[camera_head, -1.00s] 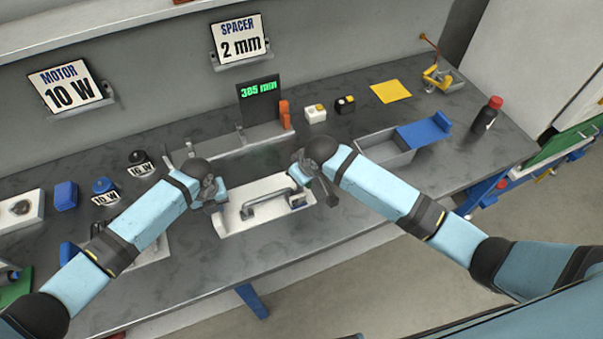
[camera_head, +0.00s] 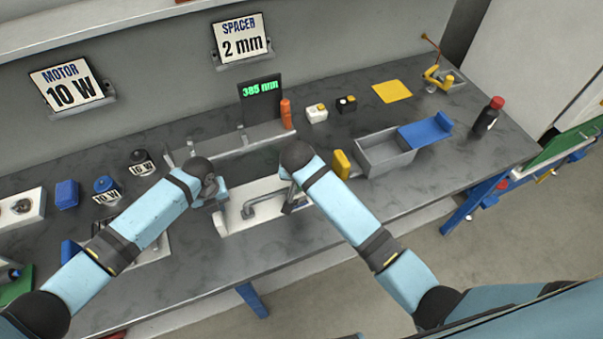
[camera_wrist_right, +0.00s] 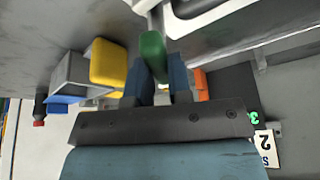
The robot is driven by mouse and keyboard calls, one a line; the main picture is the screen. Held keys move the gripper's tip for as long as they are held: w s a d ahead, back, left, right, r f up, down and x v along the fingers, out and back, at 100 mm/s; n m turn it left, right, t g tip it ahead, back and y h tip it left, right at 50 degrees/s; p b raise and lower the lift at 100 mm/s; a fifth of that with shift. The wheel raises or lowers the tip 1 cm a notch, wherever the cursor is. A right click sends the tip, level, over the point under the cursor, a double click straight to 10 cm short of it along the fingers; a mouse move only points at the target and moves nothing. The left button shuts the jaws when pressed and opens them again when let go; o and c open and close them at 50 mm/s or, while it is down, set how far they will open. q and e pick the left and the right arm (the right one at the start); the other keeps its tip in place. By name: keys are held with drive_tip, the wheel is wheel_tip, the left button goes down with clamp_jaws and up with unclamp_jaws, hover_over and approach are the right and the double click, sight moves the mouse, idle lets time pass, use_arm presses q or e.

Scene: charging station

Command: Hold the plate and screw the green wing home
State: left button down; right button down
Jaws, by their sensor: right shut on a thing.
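The white plate (camera_head: 236,222) lies near the front of the bench, with a grey handle-like bar (camera_head: 264,204) over it. My left gripper (camera_head: 214,201) is at the plate's left edge; its fingertips are too small to tell open from shut. My right gripper (camera_head: 290,204) is over the plate's right end. In the right wrist view the green wing (camera_wrist_right: 152,52) stands between the two fingers of my right gripper (camera_wrist_right: 153,78), which is shut on it. In the head view my own arm hides the wing.
A yellow block (camera_head: 341,164) stands just right of my right forearm, beside a grey bin (camera_head: 386,155) with a blue part (camera_head: 425,131). A display (camera_head: 260,97) and an orange object (camera_head: 286,114) stand behind. Labelled motors (camera_head: 105,188) are at left.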

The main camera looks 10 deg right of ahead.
drive_tip(key=shift+m, duration=0.7)
drive_tip(key=shift+h, duration=0.3)
drive_tip(key=c, duration=1)
unclamp_jaws()
drive_tip(key=shift+c, duration=0.2)
